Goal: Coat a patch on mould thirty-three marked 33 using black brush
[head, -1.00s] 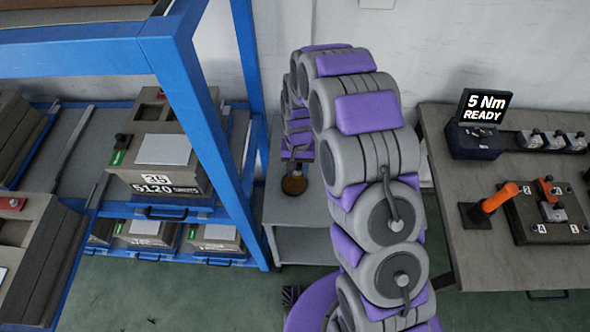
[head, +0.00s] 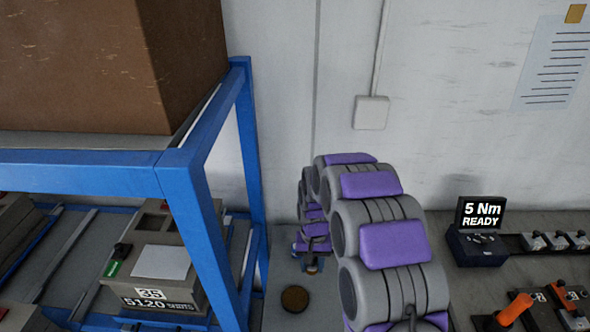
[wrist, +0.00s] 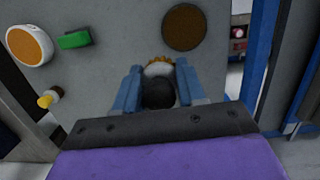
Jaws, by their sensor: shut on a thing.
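My gripper (wrist: 158,68) has its blue fingers shut on a black brush (wrist: 158,92) in the wrist view. The brush's black handle end faces the camera, with a pale collar and orange-yellow bristles beyond it. In the head view my gripper (head: 311,255) is small, at the far end of my arm, over the grey stand beside the blue rack; the brush is hard to make out there. A mould marked 35 (head: 151,293) sits on the rack's shelf at left. No mould marked 33 can be read in the current views.
A brown disc (head: 295,299) lies on the grey stand (wrist: 110,25). The wrist view also shows an orange disc with a white rim (wrist: 28,45), a green block (wrist: 74,39) and a small yellow-tipped item (wrist: 48,98). A blue rack post (head: 200,230) stands close left of my arm.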

